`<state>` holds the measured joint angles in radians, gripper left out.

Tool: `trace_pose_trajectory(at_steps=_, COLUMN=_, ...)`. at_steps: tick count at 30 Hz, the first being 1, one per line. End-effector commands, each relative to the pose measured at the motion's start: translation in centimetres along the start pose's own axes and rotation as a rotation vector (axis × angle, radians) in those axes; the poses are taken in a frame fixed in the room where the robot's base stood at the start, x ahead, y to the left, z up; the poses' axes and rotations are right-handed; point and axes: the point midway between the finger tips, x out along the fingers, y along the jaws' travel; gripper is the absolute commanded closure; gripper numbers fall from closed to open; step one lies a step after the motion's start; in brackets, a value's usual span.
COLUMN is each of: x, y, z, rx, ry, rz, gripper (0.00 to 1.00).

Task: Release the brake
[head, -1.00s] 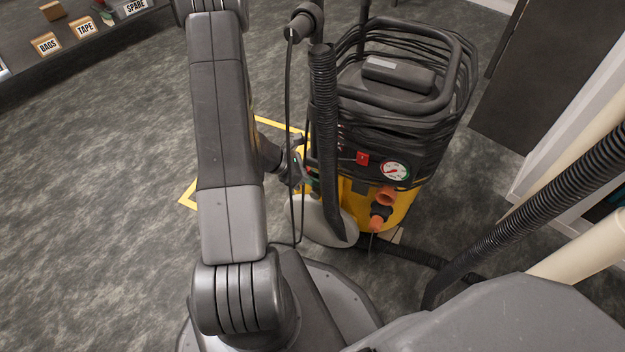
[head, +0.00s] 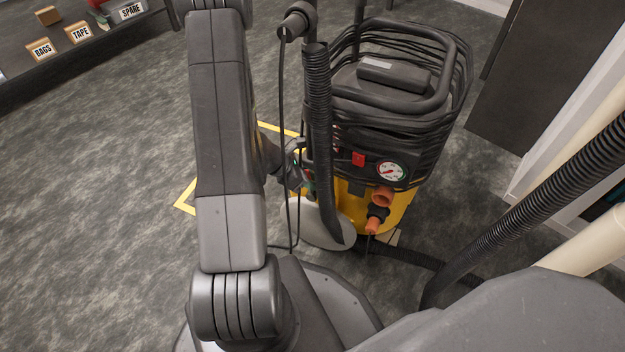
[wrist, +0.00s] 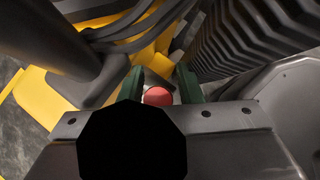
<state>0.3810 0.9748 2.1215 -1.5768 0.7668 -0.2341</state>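A yellow-and-black vacuum machine (head: 385,140) stands right of my arm in the head view. A red round knob (wrist: 158,96) shows in the wrist view, with its lower part hidden by my gripper's body; I take it for the brake's knob. My gripper (wrist: 160,84) has its two green fingers apart, one on each side of this knob. I cannot tell whether either finger touches it. In the head view my gripper (head: 303,178) is low at the machine's left side, partly hidden behind a black hose and cable. The knob is not clear there.
A black ribbed hose (head: 318,120) and a thin cable hang close by my gripper. A pale wheel (head: 325,228) is below it. Orange fittings (head: 377,211) stick out of the machine's front. Another ribbed hose (head: 530,195) crosses the right side. The floor at left is clear.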

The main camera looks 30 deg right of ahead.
Motion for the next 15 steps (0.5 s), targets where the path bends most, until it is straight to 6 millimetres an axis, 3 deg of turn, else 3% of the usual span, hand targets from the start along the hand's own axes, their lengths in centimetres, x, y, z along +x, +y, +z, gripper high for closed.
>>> trace_pose_trajectory(at_steps=8, x=-1.4, y=0.1, z=0.2, rx=-0.001, ry=-0.001, rz=0.003, gripper=0.68)
trace_pose_trajectory(at_steps=15, x=-5.8, y=0.1, z=0.3, rx=-0.002, ry=-0.001, rz=0.005, gripper=0.68)
